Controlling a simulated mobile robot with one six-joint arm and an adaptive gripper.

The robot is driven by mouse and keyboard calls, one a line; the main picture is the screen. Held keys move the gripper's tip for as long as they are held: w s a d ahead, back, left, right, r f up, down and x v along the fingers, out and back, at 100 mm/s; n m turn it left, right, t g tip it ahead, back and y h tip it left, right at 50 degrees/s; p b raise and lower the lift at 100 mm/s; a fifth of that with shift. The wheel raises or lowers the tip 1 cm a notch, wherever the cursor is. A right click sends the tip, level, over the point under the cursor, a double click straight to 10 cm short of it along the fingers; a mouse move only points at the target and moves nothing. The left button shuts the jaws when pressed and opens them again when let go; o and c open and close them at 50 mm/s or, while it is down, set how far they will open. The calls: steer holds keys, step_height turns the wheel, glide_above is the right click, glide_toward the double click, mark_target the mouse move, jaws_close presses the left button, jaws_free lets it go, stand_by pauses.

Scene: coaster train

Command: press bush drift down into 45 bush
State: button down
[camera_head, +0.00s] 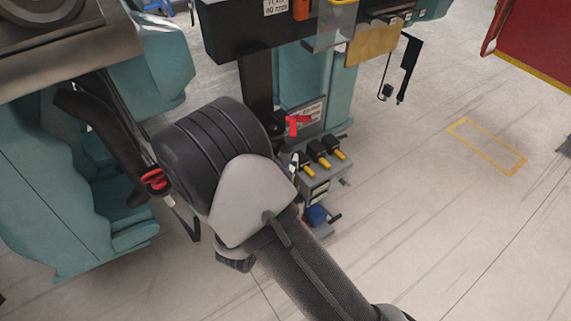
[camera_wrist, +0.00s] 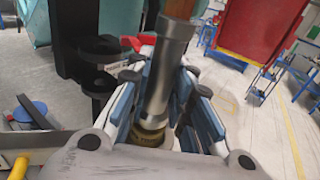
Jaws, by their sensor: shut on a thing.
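In the wrist view my gripper (camera_wrist: 168,92) is shut, its blue-padded fingers on both sides of a steel cylinder, which I take as the bush drift (camera_wrist: 162,75). The drift is slightly tilted in the picture, with a brown section at its upper end. A brass-coloured ring (camera_wrist: 150,136) shows at its lower end, partly hidden by my gripper. I cannot tell whether this ring is the 45 bush or part of the drift, or whether they touch. In the head view my own arm hides the gripper and the drift.
A teal machine (camera_head: 355,80) with a dark column (camera_head: 256,75) stands just beyond my arm. A grey block with yellow-tipped black parts (camera_head: 318,150) sits at its foot. A red lever (camera_head: 297,124) sticks out nearby. Another teal machine (camera_head: 60,200) is at left. Open floor lies right.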

steer(key=shift+f+b, duration=0.35)
steer(key=shift+f, duration=0.15)
stand_by(0.8)
steer(key=c, duration=1.3)
jaws_free()
steer(key=shift+c, duration=0.2)
steer(key=v, duration=1.2)
steer(key=s+d+r+m+g+h+b, duration=0.1)
steer(key=s+d+r+m+g+h, duration=0.2)
steer(key=d+m+g, duration=0.6)
steer(key=s+d+r+m+g+h+b, duration=0.1)
steer(key=s+d+r+m+g+h, duration=0.15)
steer(key=d+r+m+g, duration=0.65)
steer(key=s+d+f+m+t+y+b, duration=0.1)
steer(key=s+d+f+m+y, duration=0.35)
steer(key=s+m+y, duration=0.3)
steer(key=s+a+r+m+t+y+b, duration=0.1)
steer(key=a+r+m+t+y, duration=0.2)
steer(key=r+m+t+y, duration=0.1)
steer(key=shift+s+a+r+m+t+y+b, duration=0.15)
steer(key=shift+r+m+t+y+b, duration=0.3)
steer(key=shift+m, duration=0.5)
